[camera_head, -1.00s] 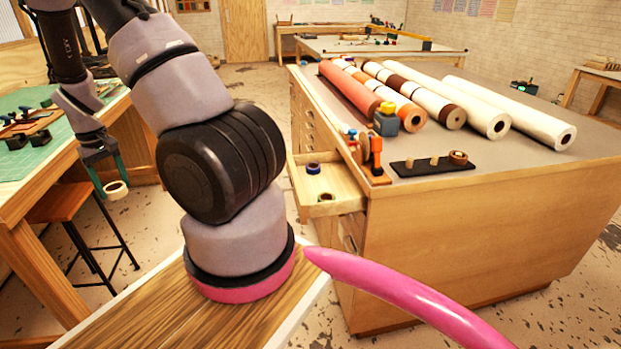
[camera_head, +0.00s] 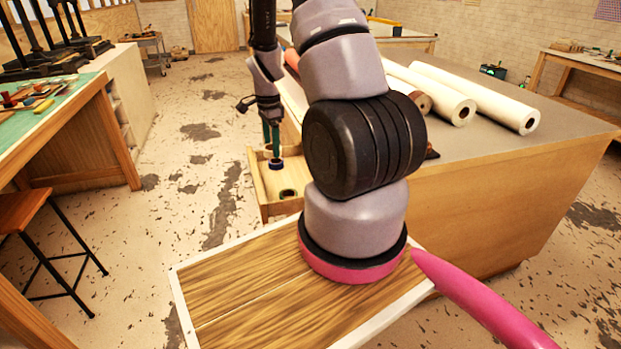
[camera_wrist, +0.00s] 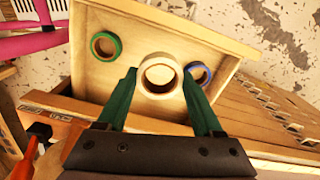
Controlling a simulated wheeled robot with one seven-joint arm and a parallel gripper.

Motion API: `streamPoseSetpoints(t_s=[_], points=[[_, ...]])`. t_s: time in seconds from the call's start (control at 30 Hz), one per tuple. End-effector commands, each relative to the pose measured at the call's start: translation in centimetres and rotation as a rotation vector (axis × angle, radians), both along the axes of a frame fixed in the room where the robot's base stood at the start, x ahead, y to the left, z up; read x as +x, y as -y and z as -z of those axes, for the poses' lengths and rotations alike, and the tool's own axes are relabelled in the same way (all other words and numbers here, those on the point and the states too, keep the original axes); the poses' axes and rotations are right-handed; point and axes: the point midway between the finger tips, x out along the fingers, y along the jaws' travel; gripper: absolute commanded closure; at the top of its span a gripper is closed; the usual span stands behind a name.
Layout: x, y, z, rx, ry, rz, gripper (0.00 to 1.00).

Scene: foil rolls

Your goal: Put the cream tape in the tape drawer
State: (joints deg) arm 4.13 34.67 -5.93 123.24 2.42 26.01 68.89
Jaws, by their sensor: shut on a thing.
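The cream tape (camera_wrist: 160,74) is a pale ring between the green fingertips of my gripper (camera_wrist: 160,76) in the wrist view. My gripper is shut on it, over the open wooden tape drawer (camera_wrist: 137,38). A green tape (camera_wrist: 105,46) lies to its left in the drawer and a blue tape (camera_wrist: 199,73) to its right, close to the fingertip. In the head view my gripper (camera_head: 271,136) points down over the drawer (camera_head: 266,185). I cannot make out the cream tape there, nor tell its height above the drawer floor.
The workbench (camera_head: 500,165) holds white rolls (camera_head: 475,97) on its top. An orange tape dispenser (camera_wrist: 28,150) shows at the lower left of the wrist view.

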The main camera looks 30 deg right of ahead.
Motion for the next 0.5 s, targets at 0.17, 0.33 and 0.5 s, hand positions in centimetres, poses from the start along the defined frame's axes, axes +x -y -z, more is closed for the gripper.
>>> streamPoseSetpoints(t_s=[0.17, 0.33, 0.5], points=[[-0.8, 1.5, 0.3, 0.0, 0.001, 0.356, 0.95], [-1.2, 2.2, 0.6, 0.0, -0.001, 0.521, 0.95], [-1.4, 2.2, 3.3, 0.0, -0.006, 0.549, 0.95]])
